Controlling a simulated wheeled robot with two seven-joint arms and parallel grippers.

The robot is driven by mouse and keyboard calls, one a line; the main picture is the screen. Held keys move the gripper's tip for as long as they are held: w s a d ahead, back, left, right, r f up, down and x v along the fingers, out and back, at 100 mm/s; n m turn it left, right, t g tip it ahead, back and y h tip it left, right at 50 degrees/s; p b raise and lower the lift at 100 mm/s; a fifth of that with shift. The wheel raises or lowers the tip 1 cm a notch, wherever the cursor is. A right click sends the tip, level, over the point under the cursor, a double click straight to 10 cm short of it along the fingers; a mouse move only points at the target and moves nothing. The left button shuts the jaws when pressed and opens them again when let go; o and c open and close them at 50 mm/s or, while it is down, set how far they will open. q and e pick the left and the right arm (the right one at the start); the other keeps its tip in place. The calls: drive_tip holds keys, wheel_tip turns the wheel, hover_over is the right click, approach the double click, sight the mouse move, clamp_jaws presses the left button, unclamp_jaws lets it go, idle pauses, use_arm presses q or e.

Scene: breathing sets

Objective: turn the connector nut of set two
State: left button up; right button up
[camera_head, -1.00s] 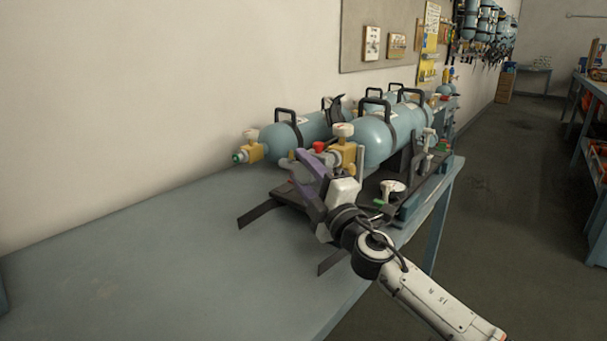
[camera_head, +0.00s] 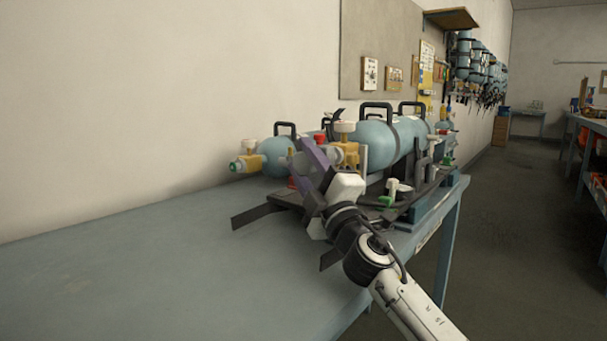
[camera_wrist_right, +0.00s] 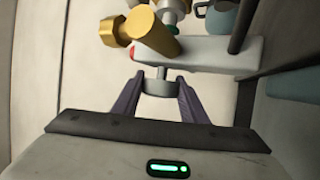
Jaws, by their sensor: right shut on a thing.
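The breathing set at my right gripper has a light blue tank (camera_head: 376,137), a yellow valve (camera_head: 347,155) and a white knob (camera_head: 346,127). I cannot read a number on it. My right gripper (camera_head: 303,158) is at the valve end of this set. In the right wrist view its purple fingers (camera_wrist_right: 159,92) are closed on both sides of a short grey connector nut (camera_wrist_right: 159,87), below a pale block (camera_wrist_right: 205,52) and yellow fittings (camera_wrist_right: 124,30). In the head view the fingers partly hide the nut. My left gripper is not in view.
A second tank with a yellow valve and green tip (camera_head: 236,166) lies to the left, near the wall. A small white-topped gauge (camera_head: 398,188) sits right of my gripper. The table's left part (camera_head: 130,260) is clear.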

sight(310, 171)
drive_tip(key=o, duration=1)
drive_tip(key=shift+o, duration=0.2)
drive_tip(key=shift+s+d+f, duration=0.15)
drive_tip(key=shift+s+d, duration=0.05)
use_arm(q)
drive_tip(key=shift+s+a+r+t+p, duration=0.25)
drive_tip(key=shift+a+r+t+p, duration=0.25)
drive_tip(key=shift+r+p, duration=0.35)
use_arm(e)
drive_tip(key=shift+v, duration=3.45)
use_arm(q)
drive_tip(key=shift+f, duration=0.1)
